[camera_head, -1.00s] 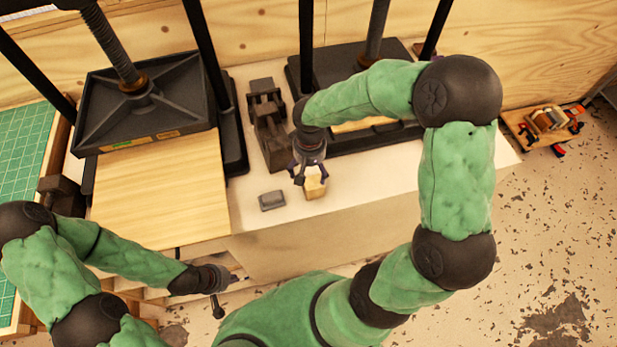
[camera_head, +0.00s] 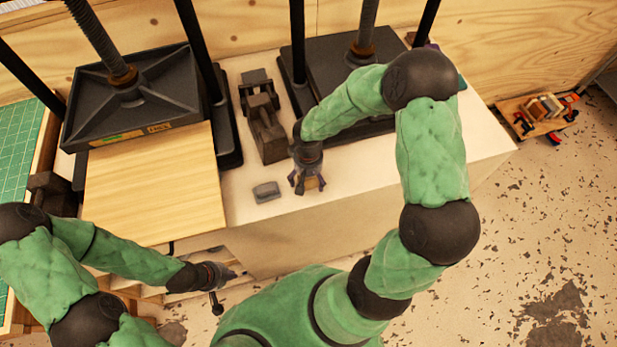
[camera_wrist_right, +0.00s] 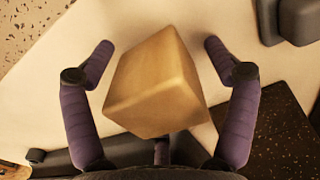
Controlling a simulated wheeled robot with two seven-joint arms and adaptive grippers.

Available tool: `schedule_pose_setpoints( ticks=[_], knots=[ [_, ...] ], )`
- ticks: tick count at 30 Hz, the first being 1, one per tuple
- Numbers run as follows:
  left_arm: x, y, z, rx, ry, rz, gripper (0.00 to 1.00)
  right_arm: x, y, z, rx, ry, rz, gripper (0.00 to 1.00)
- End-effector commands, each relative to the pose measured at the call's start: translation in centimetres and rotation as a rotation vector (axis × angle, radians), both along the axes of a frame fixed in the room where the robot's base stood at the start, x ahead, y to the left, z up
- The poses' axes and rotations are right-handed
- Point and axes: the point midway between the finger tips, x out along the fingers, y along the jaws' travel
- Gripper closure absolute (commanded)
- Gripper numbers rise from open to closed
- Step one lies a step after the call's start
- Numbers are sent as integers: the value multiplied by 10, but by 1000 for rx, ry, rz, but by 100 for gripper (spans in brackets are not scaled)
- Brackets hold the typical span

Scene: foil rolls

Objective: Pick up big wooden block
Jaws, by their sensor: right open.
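The big wooden block (camera_wrist_right: 155,85) is a light tan cube with rounded edges. In the right wrist view it sits between the open fingers of my right gripper (camera_wrist_right: 157,62), with a gap on each side. In the head view the block (camera_head: 314,184) shows only in part below my right gripper (camera_head: 307,183), on the pale tabletop near its front edge. My left gripper (camera_head: 222,283) is low at the left, in front of the table and away from the block; its fingers are too small to judge.
A small grey block (camera_head: 266,191) lies left of the wooden block. A dark metal vise-like tool (camera_head: 265,125) stands behind it. A black press (camera_head: 135,100) with a wooden board (camera_head: 155,190) is at the left. The tabletop (camera_head: 400,170) to the right is clear.

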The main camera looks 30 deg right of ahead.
Motion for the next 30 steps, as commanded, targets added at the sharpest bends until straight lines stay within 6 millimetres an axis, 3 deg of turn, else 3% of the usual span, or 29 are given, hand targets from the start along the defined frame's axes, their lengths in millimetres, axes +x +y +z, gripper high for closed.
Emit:
schedule_pose_setpoints(
  ticks=[4,9,11,23,30],
  knots=[
    [0,0,0,0,0,0,100,0,0,1,0,0,0,17],
    [0,0,0,0,0,0,100,0,0,1,0,0,0,65],
    [0,0,0,0,0,0,100,0,0,1,0,0,0,77],
    [0,0,1,0,0,0,100,0,0,3,0,-1,-1,78],
    [0,0,5,0,0,0,100,1,0,22,-1,-3,-1,78]
  ],
)
